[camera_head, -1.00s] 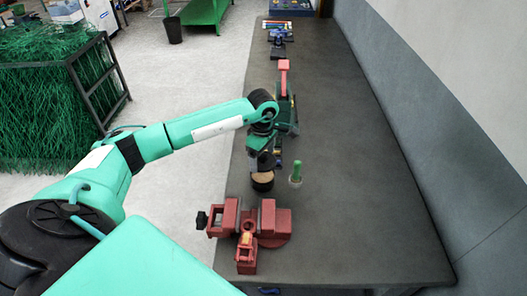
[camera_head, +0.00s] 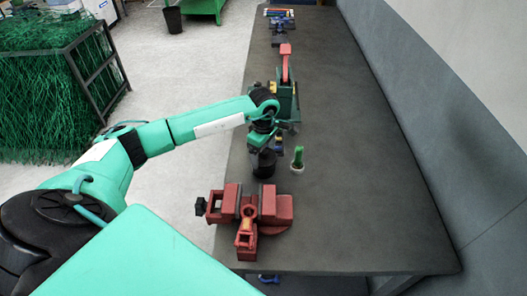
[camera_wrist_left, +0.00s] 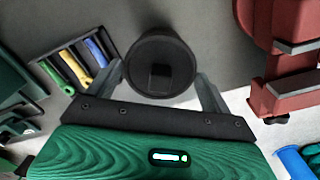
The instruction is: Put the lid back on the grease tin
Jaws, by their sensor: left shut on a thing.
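The grease tin (camera_head: 264,171) is a dark round tin standing near the left edge of the workbench. My left gripper (camera_head: 264,151) points down right above it. In the left wrist view its fingers (camera_wrist_left: 164,82) are shut on the dark round lid (camera_wrist_left: 160,48), one on each side, with a square knob facing the camera. The lid covers the tin's mouth from above, and no tan grease shows now. I cannot tell whether the lid rests fully on the rim. My right gripper is not in view.
A red vise (camera_head: 273,210) stands nearer on the bench (camera_head: 370,190). A green machine with a red lever (camera_head: 286,70) is behind. The bench's right side is clear.

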